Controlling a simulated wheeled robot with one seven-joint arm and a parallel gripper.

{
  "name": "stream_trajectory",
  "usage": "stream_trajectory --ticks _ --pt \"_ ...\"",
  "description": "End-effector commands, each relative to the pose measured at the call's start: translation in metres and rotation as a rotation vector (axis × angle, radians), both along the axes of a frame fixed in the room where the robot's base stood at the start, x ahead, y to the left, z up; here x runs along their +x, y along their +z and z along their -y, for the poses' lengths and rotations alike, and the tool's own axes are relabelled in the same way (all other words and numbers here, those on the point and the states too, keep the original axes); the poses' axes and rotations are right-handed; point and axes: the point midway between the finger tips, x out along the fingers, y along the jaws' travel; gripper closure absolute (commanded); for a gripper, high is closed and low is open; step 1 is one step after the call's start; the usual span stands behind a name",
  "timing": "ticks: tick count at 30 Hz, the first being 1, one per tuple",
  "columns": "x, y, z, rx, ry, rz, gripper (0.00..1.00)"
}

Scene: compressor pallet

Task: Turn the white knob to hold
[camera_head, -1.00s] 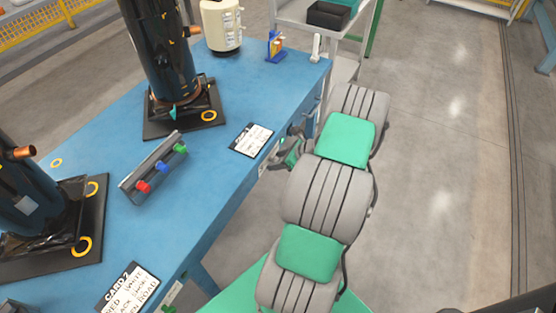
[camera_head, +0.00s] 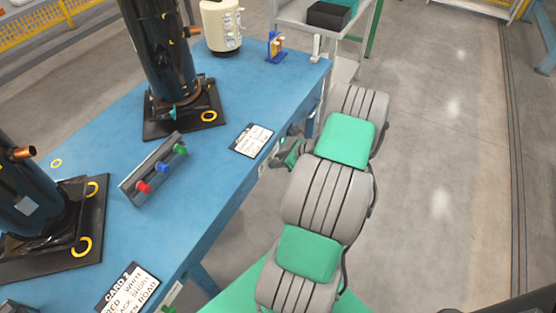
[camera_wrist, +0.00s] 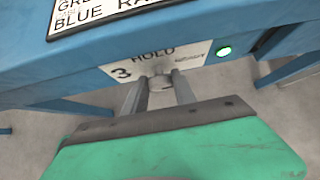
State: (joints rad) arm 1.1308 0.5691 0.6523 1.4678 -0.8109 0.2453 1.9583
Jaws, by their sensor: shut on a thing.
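The white knob (camera_wrist: 160,81) sits on a white label plate (camera_wrist: 122,72) on the table's front edge in the wrist view. I cannot tell which way the knob points. In the head view my gripper (camera_head: 292,152) is at the table's right edge, and my arm hides the knob.
A printed card (camera_head: 251,139) lies on the blue table (camera_head: 215,165) above this edge. A rail with red, blue and green knobs (camera_head: 155,168) and black compressors (camera_head: 160,60) stand on the table. The floor to the right is clear.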

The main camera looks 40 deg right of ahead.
Motion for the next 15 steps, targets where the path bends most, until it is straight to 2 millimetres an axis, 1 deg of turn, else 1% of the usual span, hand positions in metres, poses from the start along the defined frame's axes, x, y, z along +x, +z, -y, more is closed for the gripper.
stream_trajectory --ticks 8,15 --pt "-0.0003 0.0011 -0.0017 -0.085 0.001 0.030 1.00" --pt "-0.0016 -0.0005 -0.0045 -0.252 -0.001 0.090 1.00"
